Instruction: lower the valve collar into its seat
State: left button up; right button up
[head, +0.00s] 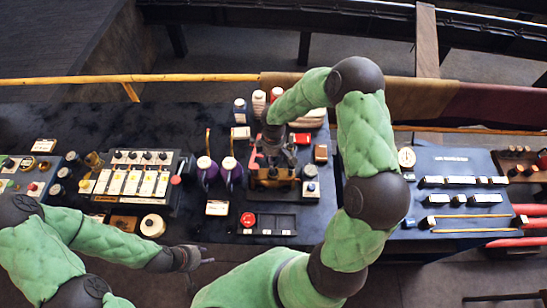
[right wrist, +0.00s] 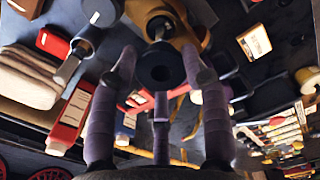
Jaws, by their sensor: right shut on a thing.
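In the head view my right gripper (head: 273,148) points down over the brass valve body (head: 272,179), and the collar is hard to make out there. The brass body also shows in the right wrist view (right wrist: 185,32), just beyond the collar. The seat is hidden, and I cannot tell whether the collar touches it. My left gripper (head: 196,259) is empty at the table's front edge, its finger opening unclear.
A blue board (head: 450,190) lies further right.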

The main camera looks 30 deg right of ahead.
jog(key=shift+f, duration=0.15)
jog(key=shift+f+b, duration=0.35)
jog(key=shift+b, duration=0.1)
jog(key=shift+f+b, duration=0.35)
jog(key=shift+f+b, duration=0.35)
jog(key=shift+f+b, duration=0.35)
dwell(0.5)
jog(key=shift+f+b, duration=0.35)
jog(key=shift+f+b, duration=0.35)
jog(key=shift+f, duration=0.05)
jog(key=shift+f+b, duration=0.3)
jog(key=shift+f, duration=0.05)
jog(key=shift+f+b, duration=0.45)
jog(key=shift+b, duration=0.1)
dwell(0.5)
